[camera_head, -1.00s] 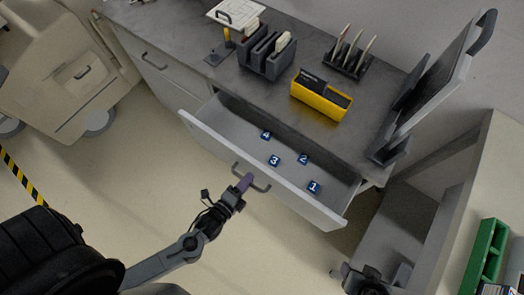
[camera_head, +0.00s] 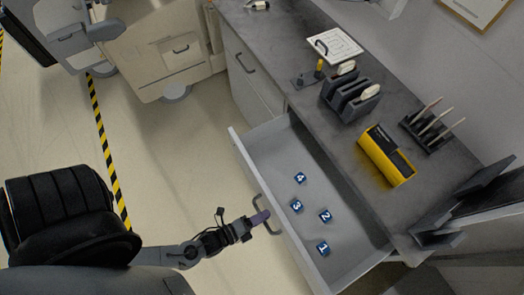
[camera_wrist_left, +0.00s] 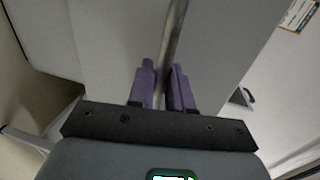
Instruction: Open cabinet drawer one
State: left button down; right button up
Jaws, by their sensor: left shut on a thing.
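The cabinet drawer (camera_head: 243,158) stands pulled out from under the grey worktop, its inside showing from above. Blue number tiles lie on its floor, among them tile 1 (camera_head: 322,249) and tile 4 (camera_head: 300,178). The dark bow handle (camera_head: 257,206) is on the drawer's front. My left gripper (camera_head: 262,217) is at this handle, its purple fingers shut on it. In the left wrist view the handle's bar (camera_wrist_left: 175,38) runs between the two purple fingers (camera_wrist_left: 163,88). My right gripper is not in view.
A closed cabinet front with a handle (camera_head: 244,62) is beside the drawer. The worktop (camera_head: 285,50) carries a yellow box (camera_head: 387,155), a dark slotted holder (camera_head: 352,97) and a pen rack (camera_head: 430,130). A beige cart (camera_head: 170,50) stands at the back left. The floor before the drawer is clear.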

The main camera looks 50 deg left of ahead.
pick_arm(q)
jog(key=c, duration=1.2)
grip_release()
jog(key=p+v, duration=0.1)
jog(key=v, duration=1)
